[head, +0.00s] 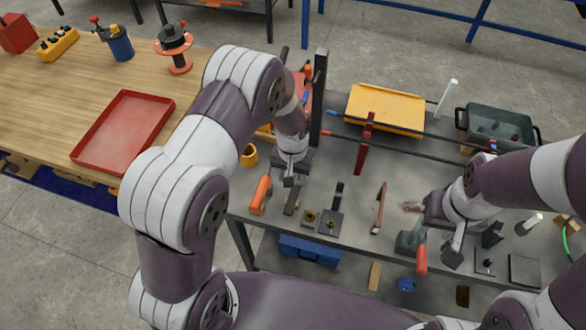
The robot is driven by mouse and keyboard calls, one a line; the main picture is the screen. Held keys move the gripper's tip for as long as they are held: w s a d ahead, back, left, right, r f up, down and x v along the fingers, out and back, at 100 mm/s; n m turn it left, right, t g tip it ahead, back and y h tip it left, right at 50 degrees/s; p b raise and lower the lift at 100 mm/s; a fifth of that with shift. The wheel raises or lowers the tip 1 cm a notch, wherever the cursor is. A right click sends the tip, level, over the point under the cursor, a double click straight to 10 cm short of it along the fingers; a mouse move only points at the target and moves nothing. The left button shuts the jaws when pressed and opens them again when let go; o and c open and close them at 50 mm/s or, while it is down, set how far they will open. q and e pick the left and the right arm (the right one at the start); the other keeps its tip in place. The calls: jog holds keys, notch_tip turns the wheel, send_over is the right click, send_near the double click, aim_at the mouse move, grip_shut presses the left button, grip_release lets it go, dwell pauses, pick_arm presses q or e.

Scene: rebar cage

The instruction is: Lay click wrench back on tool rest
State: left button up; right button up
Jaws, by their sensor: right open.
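An orange-red handle (421,260) shows below my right gripper (438,240), at the front of the grey bench; it may be the click wrench's, but its other end is hidden. My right gripper is open, its fingers low and close to this handle. A dark grey block (407,242) sits beside the handle; I cannot tell if it is the tool rest. My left gripper (290,195) points down over the bench's left part; its fingers are too small to judge. Another orange handle (260,195) lies left of it. A slim red-brown tool (380,207) lies between the grippers.
The grey bench (345,165) carries a dark post (318,95), a red upright (365,145), a yellow tray (385,108), a dark bin (498,122) and small plates with fittings (330,222). A wooden table with a red tray (123,132) stands left. Dark bars cross behind.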

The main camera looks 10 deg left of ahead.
pick_arm(q)
jog(key=s+a+r, duration=0.1)
jog(key=s+r, duration=0.1)
jog(key=r, duration=0.4)
jog(key=s+a+r, duration=0.2)
jog(key=s+r, duration=0.1)
jog(key=r, duration=0.3)
jog(key=s+a+r+t, duration=0.1)
jog(key=s+r, duration=0.3)
jog(key=s, duration=0.5)
jog(key=shift+s+a+b, duration=0.2)
jog(key=shift+a+b, duration=0.15)
jog(key=shift+a, duration=0.35)
jog(key=shift+s, duration=0.1)
